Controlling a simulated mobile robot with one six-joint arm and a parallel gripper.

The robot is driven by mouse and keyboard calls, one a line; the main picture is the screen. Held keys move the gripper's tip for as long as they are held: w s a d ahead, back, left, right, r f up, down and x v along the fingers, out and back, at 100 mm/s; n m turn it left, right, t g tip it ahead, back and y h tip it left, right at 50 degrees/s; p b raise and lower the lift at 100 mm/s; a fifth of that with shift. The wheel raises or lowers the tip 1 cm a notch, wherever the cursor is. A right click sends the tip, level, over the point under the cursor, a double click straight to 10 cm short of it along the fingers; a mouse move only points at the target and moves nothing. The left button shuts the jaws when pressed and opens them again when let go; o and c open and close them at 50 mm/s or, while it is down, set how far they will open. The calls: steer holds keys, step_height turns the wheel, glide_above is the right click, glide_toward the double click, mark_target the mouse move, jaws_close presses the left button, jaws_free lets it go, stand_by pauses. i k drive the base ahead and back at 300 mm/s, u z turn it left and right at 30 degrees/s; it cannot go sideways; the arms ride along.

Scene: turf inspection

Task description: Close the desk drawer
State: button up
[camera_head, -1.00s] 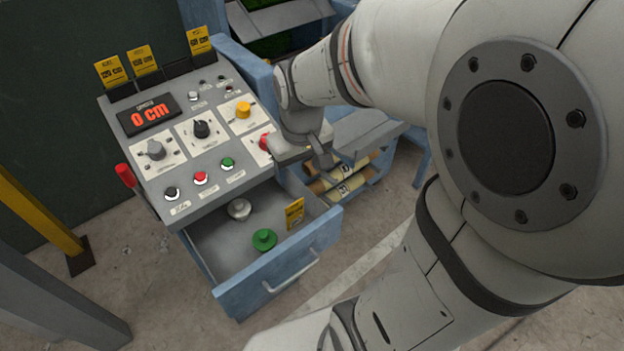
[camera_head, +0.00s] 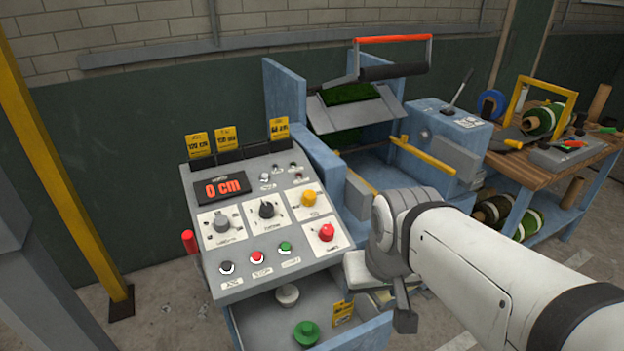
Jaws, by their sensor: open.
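The desk drawer (camera_head: 262,323) is pulled out below the sloped grey control desk (camera_head: 228,174). Inside it are a green knob-like piece (camera_head: 306,333), a pale round piece (camera_head: 287,295) and a yellow tag (camera_head: 343,312). The blue drawer front (camera_head: 366,337) shows only in part; the frame's bottom edge cuts it off and its handle is out of view. My gripper (camera_head: 386,300) is open, pointing down to the right of the drawer. Its fingers are only partly visible, and I cannot tell whether it touches anything.
A blue frame with a turf sample (camera_head: 349,94) and a red-and-black handle (camera_head: 394,72) stands behind. A workbench (camera_head: 552,158) with spools is at the right. A yellow post (camera_head: 72,165) stands on the left. Concrete floor shows left of the desk.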

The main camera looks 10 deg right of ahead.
mark_target(260, 322)
steer(key=z, duration=0.25)
steer(key=k, duration=1.35)
steer(key=u, duration=0.65)
steer(key=i, duration=1)
steer(key=u, duration=0.05)
